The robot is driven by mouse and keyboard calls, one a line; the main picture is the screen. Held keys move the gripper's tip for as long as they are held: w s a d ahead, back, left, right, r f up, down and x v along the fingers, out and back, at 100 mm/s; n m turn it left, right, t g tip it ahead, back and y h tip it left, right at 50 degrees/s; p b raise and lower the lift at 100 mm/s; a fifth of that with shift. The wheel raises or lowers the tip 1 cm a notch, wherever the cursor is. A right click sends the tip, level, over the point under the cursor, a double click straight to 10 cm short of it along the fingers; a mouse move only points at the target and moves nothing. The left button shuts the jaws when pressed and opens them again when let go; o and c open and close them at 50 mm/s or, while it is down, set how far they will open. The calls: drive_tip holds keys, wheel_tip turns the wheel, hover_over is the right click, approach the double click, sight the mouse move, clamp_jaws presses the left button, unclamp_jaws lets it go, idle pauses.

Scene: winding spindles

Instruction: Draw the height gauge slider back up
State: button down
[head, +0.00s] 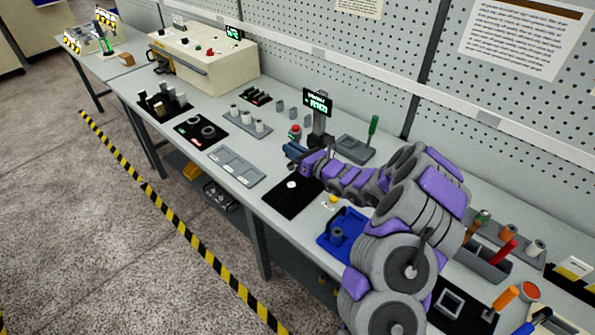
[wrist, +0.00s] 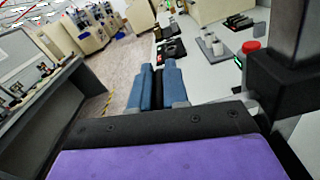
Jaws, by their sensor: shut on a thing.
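The height gauge (head: 318,122) stands on the workbench in the head view, a dark upright column with a lit green display on top. Its column also fills the right side of the wrist view (wrist: 300,40), with the dark block of the slider (wrist: 283,92) around it. My gripper (head: 291,150) is low beside the column, its blue fingers pointing left. In the wrist view my gripper (wrist: 157,78) is shut with a narrow dark piece between its fingers, seemingly part of the slider. Where that piece joins the slider block is hidden.
A red button (head: 295,129) stands just behind my gripper. A black mat (head: 283,206) with a white disc lies in front, and a grey stand with a green-handled lever (head: 373,127) is to the right. A pegboard wall (head: 460,75) bounds the bench behind.

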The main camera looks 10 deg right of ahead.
drive_tip(key=shift+w+r+p, duration=0.1)
drive_tip(key=shift+r+p, duration=1.65)
drive_tip(key=shift+r, duration=2.15)
drive_tip(key=c, duration=1.1)
unclamp_jaws()
drive_tip(key=shift+d+f, duration=0.1)
drive_tip(key=p+v, duration=0.1)
drive_tip(key=v, duration=0.6)
